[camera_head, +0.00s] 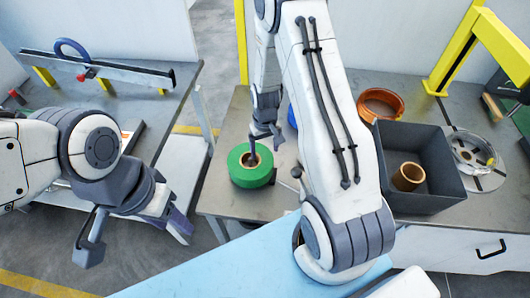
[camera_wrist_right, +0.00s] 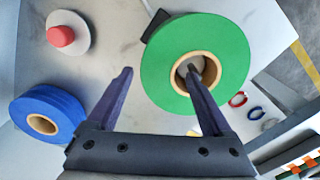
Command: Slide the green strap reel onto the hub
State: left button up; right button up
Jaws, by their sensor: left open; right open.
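The green strap reel (camera_head: 240,175) lies flat near the left front corner of the middle table, its tan core facing up. It also shows in the right wrist view (camera_wrist_right: 165,65). My right gripper (camera_head: 266,143) is open over the reel. In the right wrist view (camera_wrist_right: 160,73) one finger is at the core hole and the other is outside the rim; I cannot tell how deep the finger reaches. My left gripper (camera_head: 136,236) is open and empty, low at the left, away from the reel. I cannot identify the hub for certain.
A blue reel (camera_wrist_right: 70,108) and a white disc with a red knob (camera_wrist_right: 62,37) lie near the green reel. A dark bin (camera_head: 430,200) holds a tan ring (camera_head: 408,177). An orange ring (camera_head: 395,99) and a round plate (camera_head: 465,150) are at the right.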

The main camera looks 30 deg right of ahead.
notch_tip(320, 180, up, 8)
jog(key=shift+r+b, duration=0.2)
jog(key=shift+b, duration=0.2)
dwell(0.3)
jog(key=s+a+r+n, duration=0.2)
jog(key=s+a+r, duration=0.3)
jog(key=a, duration=0.3)
jog(key=s+a+r+n, duration=0.2)
jog(key=s+a+r, duration=0.35)
jog(key=a, duration=0.25)
jog(key=s+a+r+n, duration=0.1)
jog(key=s+r+n, duration=0.1)
jog(key=s, duration=0.4)
jog(key=s+a+r+n+y, duration=0.1)
jog(key=s+a+r+n, duration=0.1)
jog(key=s, duration=0.4)
jog(key=shift+s+a, duration=0.15)
jog(key=shift+s, duration=0.1)
jog(key=shift+r, duration=0.1)
